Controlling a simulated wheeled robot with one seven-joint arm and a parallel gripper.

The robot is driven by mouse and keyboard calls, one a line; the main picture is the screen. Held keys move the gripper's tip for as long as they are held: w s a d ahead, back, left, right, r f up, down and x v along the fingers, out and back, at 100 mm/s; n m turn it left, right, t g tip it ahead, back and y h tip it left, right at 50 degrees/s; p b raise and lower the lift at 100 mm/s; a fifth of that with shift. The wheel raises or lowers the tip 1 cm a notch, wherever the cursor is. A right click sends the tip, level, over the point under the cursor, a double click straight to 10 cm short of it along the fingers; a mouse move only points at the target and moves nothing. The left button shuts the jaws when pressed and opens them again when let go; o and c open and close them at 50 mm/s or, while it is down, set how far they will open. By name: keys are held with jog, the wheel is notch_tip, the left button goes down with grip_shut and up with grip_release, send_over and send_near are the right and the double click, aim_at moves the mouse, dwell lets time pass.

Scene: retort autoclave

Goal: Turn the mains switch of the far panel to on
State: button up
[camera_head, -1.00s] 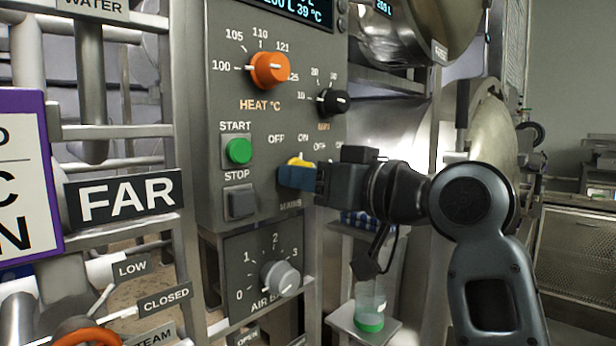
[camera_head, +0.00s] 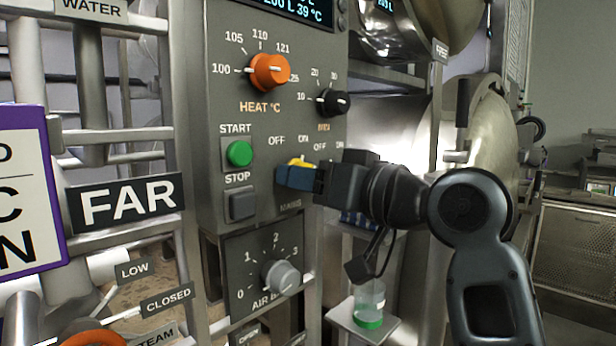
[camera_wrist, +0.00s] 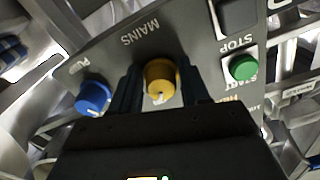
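The yellow mains switch (camera_wrist: 161,75) sits on the far panel (camera_head: 218,110), above the MAINS label. In the wrist view it lies between the two dark fingers of my gripper (camera_wrist: 160,85), which appear shut on its sides. Its white mark lines up with the fingers and leans toward the panel's upper right, the ON side. In the head view my gripper (camera_head: 297,178) reaches in from the right. A blue finger covers most of the switch there, and only its yellow top shows (camera_head: 300,162), under the OFF and ON labels.
The green START button (camera_head: 239,153) and grey STOP button (camera_head: 242,205) are left of the switch. An orange heat knob (camera_head: 270,70) and black knob (camera_head: 333,101) are above. A grey air knob (camera_head: 281,277) is below. A blue knob (camera_wrist: 93,97) is close beside my gripper.

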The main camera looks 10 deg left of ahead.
jog(key=shift+o, duration=1.1)
jog(key=shift+r, duration=0.1)
jog(key=shift+d, duration=0.15)
jog(key=b+v, duration=0.1)
jog(key=v, duration=0.6)
jog(key=shift+s+d+b, duration=0.2)
jog(key=shift+s+b, duration=0.05)
jog(key=shift+b, duration=0.05)
